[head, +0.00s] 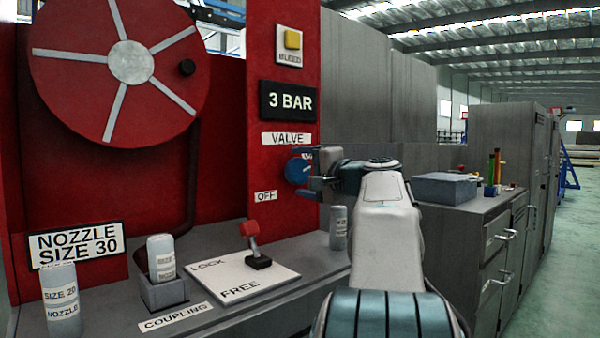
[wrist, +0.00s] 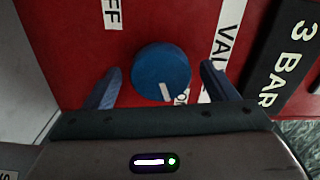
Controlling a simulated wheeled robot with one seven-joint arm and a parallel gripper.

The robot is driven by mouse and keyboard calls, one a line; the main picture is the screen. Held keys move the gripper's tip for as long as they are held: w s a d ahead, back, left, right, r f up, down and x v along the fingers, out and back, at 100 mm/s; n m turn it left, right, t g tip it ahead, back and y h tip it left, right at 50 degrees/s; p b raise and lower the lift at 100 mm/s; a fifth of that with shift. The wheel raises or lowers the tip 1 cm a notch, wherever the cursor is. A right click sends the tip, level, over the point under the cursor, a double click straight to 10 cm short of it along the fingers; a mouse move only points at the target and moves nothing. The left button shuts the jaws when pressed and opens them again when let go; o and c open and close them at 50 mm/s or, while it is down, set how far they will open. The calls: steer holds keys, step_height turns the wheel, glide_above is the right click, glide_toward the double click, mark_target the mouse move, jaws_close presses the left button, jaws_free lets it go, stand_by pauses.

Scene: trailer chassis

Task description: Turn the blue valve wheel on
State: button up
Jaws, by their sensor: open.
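The blue valve wheel (head: 298,170) sits on the red panel, below the VALVE label and above and right of the OFF label (head: 265,196). In the wrist view the wheel (wrist: 160,66) lies between my two fingers. Its white mark points down in that view, close to the partly hidden ON label (wrist: 182,97). My gripper (head: 314,172) is at the wheel from the right. In the wrist view my gripper (wrist: 161,70) is open, one finger on each side of the wheel, with visible gaps on both sides.
A 3 BAR display (head: 289,101) and a yellow bleed button (head: 293,40) are above on the panel. A red-handled lever (head: 252,240) stands on the counter below, with nozzle bottles (head: 161,257) to its left. Another bottle (head: 338,228) stands below my gripper.

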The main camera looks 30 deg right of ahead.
steer(key=s+d+p, duration=0.1)
steer(key=s, duration=1.1)
steer(key=shift+d, duration=0.35)
steer(key=shift+s, duration=0.1)
steer(key=a+f+n+g+y+p, duration=0.1)
steer(key=a+f+n+g+p, duration=0.2)
steer(key=a+p, duration=0.6)
steer(key=a+f+n+g+y+p, duration=0.1)
steer(key=a+f+n+g+p, duration=0.1)
steer(key=a+g+p, duration=0.55)
steer(key=s+a+f+n+g+h+p, duration=0.2)
steer(key=s+a+n+g+h+p, duration=0.2)
steer(key=s+a+n+p, duration=0.5)
steer(key=s+a+p, duration=0.3)
steer(key=s+p, duration=0.1)
steer(key=p, duration=0.4)
steer(key=shift+s+a+n+h, duration=0.2)
steer(key=shift+a+n+h, duration=0.1)
steer(key=shift+a, duration=0.05)
